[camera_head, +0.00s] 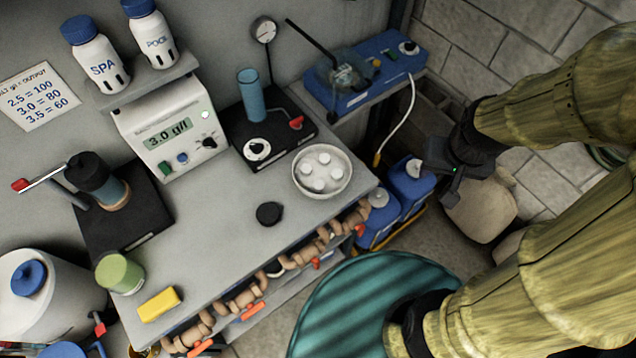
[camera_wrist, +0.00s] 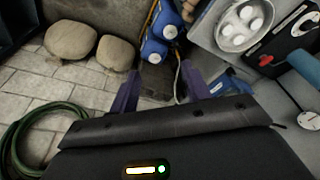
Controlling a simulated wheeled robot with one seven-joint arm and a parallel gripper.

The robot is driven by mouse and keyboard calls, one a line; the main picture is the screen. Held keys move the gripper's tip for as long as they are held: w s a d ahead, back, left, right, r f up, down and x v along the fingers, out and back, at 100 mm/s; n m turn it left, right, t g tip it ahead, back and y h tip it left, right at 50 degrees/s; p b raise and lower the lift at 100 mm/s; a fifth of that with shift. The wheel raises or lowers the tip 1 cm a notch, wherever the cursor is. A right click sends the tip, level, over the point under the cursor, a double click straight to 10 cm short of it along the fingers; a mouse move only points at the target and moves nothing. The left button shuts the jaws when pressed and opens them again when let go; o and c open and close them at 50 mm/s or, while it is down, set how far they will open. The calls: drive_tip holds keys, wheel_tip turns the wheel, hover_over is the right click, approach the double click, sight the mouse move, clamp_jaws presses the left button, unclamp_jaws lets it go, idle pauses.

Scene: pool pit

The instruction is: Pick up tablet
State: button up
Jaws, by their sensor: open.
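Several round white tablets (camera_head: 337,173) lie in a shallow, light-coloured round dish (camera_head: 297,184) at the right end of the grey bench. In the wrist view the tablets (camera_wrist: 238,40) and the dish (camera_wrist: 222,43) show at the top right. My gripper (camera_head: 424,168) is right of the dish, apart from it, near the blue jugs beyond the bench edge. In the wrist view my gripper (camera_wrist: 174,92) has its two fingers spread wide with nothing between them. The tablets are in plain view.
Blue jugs (camera_head: 410,187) stand beside the bench's right end. A black stand with a blue cylinder (camera_head: 252,95) is left of the dish. A black puck (camera_head: 269,213) lies in front. Pipes with orange valves (camera_head: 242,298) run along the front edge. A green hose (camera_wrist: 25,130) lies on the floor.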

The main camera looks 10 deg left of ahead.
drive_tip(key=shift+o, duration=0.7)
drive_tip(key=w+a+f+n+b, duration=0.1)
drive_tip(key=w+a+f+b, duration=0.1)
drive_tip(key=a, duration=0.4)
drive_tip(key=w+a+f+b, duration=0.3)
drive_tip(key=a+b, duration=0.1)
drive_tip(key=a, duration=0.1)
drive_tip(key=shift+w+a+f+n+g, duration=0.15)
drive_tip(key=shift+a+f+n+g, duration=0.15)
drive_tip(key=shift+a+n, duration=0.1)
drive_tip(key=a+f+n+b, duration=0.1)
drive_tip(key=a+f+b, duration=0.2)
drive_tip(key=a, duration=1)
drive_tip(key=shift+a+f+g+b, duration=0.15)
drive_tip(key=shift+f+g+b, duration=0.05)
drive_tip(key=shift+g+b, duration=0.1)
drive_tip(key=p, duration=0.2)
hover_over(319, 184)
drive_tip(key=f, duration=1.2)
drive_tip(key=shift+s+f, duration=0.1)
drive_tip(key=shift+s, duration=0.3)
drive_tip(key=shift+s+f, duration=0.1)
drive_tip(key=shift+f, duration=0.7)
drive_tip(key=shift+w+f+p, duration=0.2)
drive_tip(key=shift+f+p, duration=0.1)
drive_tip(key=shift+f, duration=0.6)
drive_tip(key=shift+w+f+p, duration=0.2)
drive_tip(key=shift+f+p, duration=0.05)
drive_tip(key=shift+f, duration=0.65)
